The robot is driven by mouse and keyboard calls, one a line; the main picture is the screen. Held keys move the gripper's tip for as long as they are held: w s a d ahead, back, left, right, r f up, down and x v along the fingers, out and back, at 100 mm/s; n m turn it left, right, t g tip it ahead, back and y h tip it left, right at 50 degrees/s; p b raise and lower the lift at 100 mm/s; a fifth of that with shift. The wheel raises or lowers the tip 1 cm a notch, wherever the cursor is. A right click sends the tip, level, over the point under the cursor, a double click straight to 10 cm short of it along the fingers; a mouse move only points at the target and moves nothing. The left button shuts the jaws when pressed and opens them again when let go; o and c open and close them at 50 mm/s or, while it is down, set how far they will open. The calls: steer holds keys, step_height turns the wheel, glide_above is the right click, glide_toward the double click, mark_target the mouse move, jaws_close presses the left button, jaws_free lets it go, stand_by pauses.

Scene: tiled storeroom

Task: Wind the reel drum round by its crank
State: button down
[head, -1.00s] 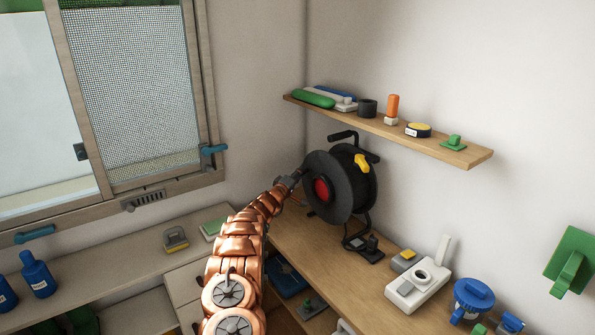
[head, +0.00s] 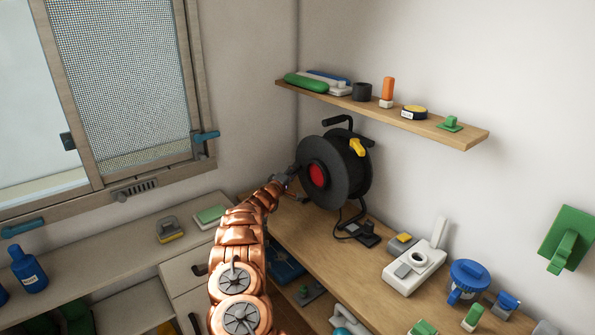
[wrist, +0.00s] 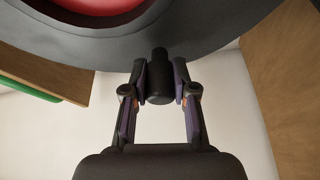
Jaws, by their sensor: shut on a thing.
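The reel drum (head: 345,178) is a black disc with a red hub (head: 317,174), standing upright in a black frame on the wooden bench. In the wrist view the drum's dark face (wrist: 215,32) fills the top, with the red hub (wrist: 95,5) at upper left. The crank knob (wrist: 159,85) is a short black cylinder by the drum's rim. My gripper (wrist: 160,82) is shut on it, one finger on each side. In the head view my gripper (head: 287,176) is at the drum's left edge, and the knob is too small to make out there.
A wooden shelf (head: 440,128) with small items hangs above the reel. A plug on a cable (head: 366,236) lies by the reel's foot. A white device (head: 413,266) and a blue round item (head: 468,279) stand farther right on the bench. A window fills the left.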

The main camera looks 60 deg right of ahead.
steer(key=shift+s+f, duration=0.1)
stand_by(0.3)
steer(key=c, duration=0.9)
jaws_free()
steer(key=shift+a, duration=0.85)
steer(key=shift+w+a+f, duration=0.1)
steer(key=shift+a+f, duration=0.05)
steer(key=shift+a, duration=1.55)
steer(key=shift+w+a+f, duration=0.1)
steer(key=shift+a+f, duration=0.1)
steer(key=shift+a, duration=1.5)
steer(key=shift+w+a+f, duration=0.1)
steer(key=shift+a+f, duration=0.05)
steer(key=shift+a, duration=1.55)
